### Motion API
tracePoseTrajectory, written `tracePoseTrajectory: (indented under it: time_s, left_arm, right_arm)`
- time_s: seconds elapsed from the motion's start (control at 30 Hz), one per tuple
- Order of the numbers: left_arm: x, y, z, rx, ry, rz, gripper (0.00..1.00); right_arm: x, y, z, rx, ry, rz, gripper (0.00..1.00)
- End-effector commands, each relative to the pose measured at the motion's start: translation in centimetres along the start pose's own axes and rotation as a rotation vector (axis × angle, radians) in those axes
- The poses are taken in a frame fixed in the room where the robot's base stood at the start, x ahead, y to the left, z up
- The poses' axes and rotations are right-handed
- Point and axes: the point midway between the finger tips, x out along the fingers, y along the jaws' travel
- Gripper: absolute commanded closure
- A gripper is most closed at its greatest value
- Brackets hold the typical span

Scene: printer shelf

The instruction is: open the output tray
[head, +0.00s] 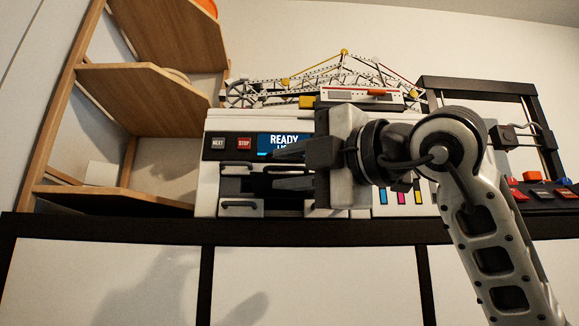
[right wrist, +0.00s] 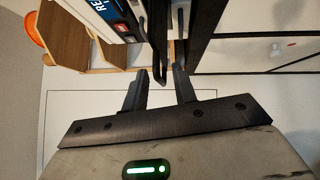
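The white printer (head: 208,170) stands on the shelf top, with a lit display (head: 284,145) reading "READY". Its front has dark handles on the left, an upper one (head: 237,169) and a lower one (head: 239,205). Which part is the output tray I cannot tell for sure. My right gripper (head: 278,168) is in front of the printer, its fingers apart and pointing left, covering the middle of the front. In the right wrist view the gripper (right wrist: 161,82) is open, with a dark edge of the printer front near its fingertips. Contact cannot be told. My left gripper is out of view.
A wooden shelf unit (head: 135,95) stands left of the printer. A model crane (head: 343,75) is on top of it. A black frame (head: 480,83) and a panel of coloured buttons (head: 540,190) are at right. The black shelf edge (head: 120,228) runs below.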

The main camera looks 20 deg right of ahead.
Motion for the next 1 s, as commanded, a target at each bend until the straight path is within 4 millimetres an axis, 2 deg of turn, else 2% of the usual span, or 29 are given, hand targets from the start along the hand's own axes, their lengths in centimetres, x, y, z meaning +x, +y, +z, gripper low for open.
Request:
tracePoseTrajectory:
  time_s: [0.17, 0.4, 0.6, 0.8, 1.0]
  left_arm:
    - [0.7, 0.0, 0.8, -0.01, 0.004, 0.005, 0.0]
    - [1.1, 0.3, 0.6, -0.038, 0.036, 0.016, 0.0]
    - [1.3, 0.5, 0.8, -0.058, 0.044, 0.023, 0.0]
    - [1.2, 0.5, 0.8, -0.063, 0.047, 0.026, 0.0]
    - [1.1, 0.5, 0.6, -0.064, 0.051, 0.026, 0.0]
  right_arm:
    - [-2.9, -0.3, 0.0, -0.002, -0.002, 0.006, 0.72]
    - [-8.8, -0.2, -0.1, -0.003, -0.002, 0.008, 0.72]
    - [-13.0, -0.1, 0.0, -0.002, -0.002, 0.008, 0.72]
    - [-15.2, 0.0, -0.1, -0.002, 0.0, 0.006, 0.72]
    - [-15.7, 0.1, -0.1, -0.002, 0.001, 0.005, 0.72]
